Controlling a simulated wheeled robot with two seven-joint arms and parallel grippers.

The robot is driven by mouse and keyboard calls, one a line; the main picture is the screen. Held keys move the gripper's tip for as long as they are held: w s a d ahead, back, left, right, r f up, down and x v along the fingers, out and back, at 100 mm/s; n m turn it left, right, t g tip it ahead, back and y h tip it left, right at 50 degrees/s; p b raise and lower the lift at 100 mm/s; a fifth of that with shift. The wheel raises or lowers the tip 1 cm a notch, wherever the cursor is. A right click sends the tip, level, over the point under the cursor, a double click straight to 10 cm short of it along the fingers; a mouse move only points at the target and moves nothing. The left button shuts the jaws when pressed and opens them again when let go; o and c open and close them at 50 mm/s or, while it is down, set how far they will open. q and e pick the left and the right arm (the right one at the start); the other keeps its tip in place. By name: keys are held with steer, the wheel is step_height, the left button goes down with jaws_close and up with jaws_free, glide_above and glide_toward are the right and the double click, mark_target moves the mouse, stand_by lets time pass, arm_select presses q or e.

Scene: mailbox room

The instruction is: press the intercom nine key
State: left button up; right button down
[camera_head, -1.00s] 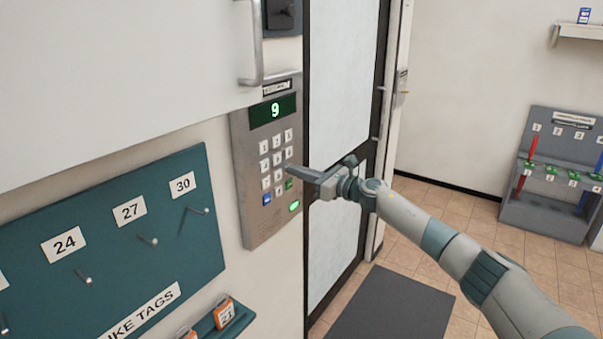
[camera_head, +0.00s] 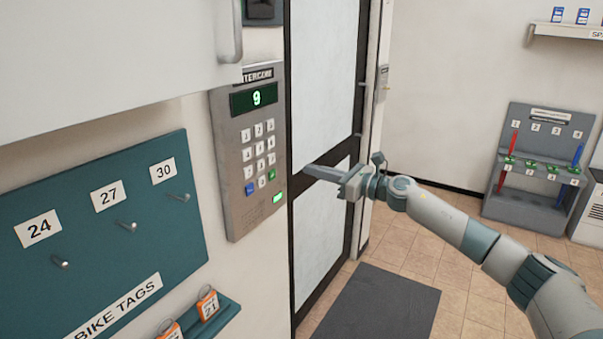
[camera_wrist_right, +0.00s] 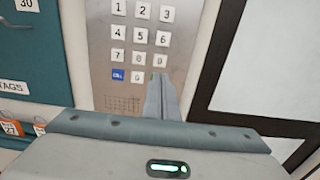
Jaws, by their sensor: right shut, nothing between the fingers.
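The intercom (camera_head: 230,155) is a grey wall panel with white number keys, a blue key and a green key. Its dark display (camera_head: 254,98) shows a green 9, and a green light glows at its lower right. The nine key (camera_head: 271,159) is at the right end of the third number row; it also shows in the right wrist view (camera_wrist_right: 162,60). My right gripper (camera_head: 308,170) is shut and empty, its fingertips apart from the panel and to the right of the keys. In the right wrist view its fingers (camera_wrist_right: 160,85) point up at the keypad. My left gripper is not seen.
A teal bike tag board (camera_head: 95,225) with pegs hangs left of the intercom, above a small shelf with orange tags (camera_head: 207,303). A door (camera_head: 325,90) stands right of the intercom. A dark mat (camera_head: 380,305) lies on the tiled floor.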

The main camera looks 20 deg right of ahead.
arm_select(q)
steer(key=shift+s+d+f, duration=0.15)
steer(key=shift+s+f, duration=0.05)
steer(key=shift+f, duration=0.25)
arm_select(e)
steer(key=shift+v, duration=1.15)
steer(key=shift+r, duration=0.15)
